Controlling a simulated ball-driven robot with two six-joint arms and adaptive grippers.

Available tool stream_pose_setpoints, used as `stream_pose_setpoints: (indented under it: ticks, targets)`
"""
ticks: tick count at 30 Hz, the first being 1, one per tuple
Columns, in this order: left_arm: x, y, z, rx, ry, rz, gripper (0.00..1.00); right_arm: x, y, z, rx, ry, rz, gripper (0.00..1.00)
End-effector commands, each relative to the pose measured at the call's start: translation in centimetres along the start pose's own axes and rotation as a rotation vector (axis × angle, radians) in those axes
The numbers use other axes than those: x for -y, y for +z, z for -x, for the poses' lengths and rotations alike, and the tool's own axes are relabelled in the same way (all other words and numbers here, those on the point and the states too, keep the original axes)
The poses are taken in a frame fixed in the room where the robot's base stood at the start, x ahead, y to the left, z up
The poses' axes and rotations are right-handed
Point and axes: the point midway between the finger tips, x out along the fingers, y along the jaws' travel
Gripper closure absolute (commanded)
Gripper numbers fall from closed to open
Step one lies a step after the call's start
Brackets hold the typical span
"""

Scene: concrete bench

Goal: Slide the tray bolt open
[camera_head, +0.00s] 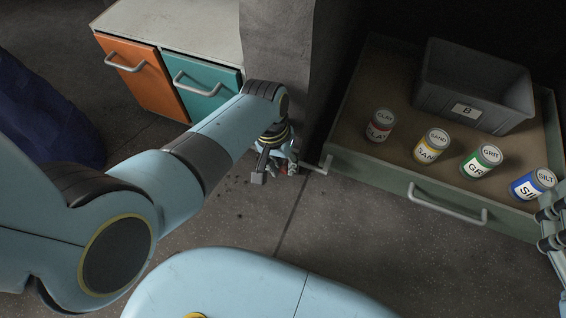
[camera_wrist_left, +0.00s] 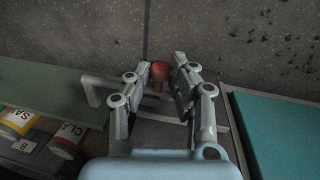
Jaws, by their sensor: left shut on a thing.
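My left gripper (camera_head: 281,163) is low beside the left end of the tray (camera_head: 345,163), at the foot of a dark grey pillar. In the left wrist view its fingers (camera_wrist_left: 168,70) are shut on a red knob (camera_wrist_left: 158,73), which seems to be the bolt's knob. In the head view the gripper mostly hides the knob. A pale bar (camera_head: 318,167) sticks out at the tray's front left corner, close to the gripper. The tray has a grey-green front with a pale handle (camera_head: 447,206). My right gripper (camera_head: 550,228) shows only partly at the right edge.
The tray holds a grey crate (camera_head: 440,75) marked B and cans of clay (camera_head: 381,125), sand (camera_head: 431,146), grit (camera_head: 481,160) and silt (camera_head: 532,185). A cabinet with orange (camera_head: 140,80) and teal (camera_head: 203,84) fronts stands left of the pillar (camera_head: 277,45).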

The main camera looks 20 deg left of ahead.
Motion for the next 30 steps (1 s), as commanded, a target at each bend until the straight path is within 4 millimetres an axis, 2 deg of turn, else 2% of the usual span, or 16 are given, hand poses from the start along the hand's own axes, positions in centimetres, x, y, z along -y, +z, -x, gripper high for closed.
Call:
stream_pose_setpoints:
  ticks: [9, 15, 21, 24, 30]
  targets:
    - [0.3, 0.0, 0.1, 0.000, -0.001, -0.001, 1.00, 0.0, 0.0, 0.0, 0.007, 0.001, -0.001, 0.60]
    - [1.9, -0.2, 0.5, -0.002, -0.003, -0.003, 1.00, 0.3, 5.3, 3.3, 0.228, 0.000, -0.021, 0.60]
    - [4.5, -0.4, 1.0, -0.002, -0.005, -0.002, 1.00, 0.5, 9.2, 6.5, 0.439, 0.001, -0.040, 0.60]
    - [5.7, -0.5, 1.1, -0.001, -0.004, -0.001, 1.00, 0.5, 9.9, 7.0, 0.512, 0.001, -0.045, 0.60]
    - [6.5, -0.5, 1.0, 0.000, -0.004, -0.001, 1.00, 0.5, 10.6, 7.4, 0.559, 0.001, -0.048, 0.60]
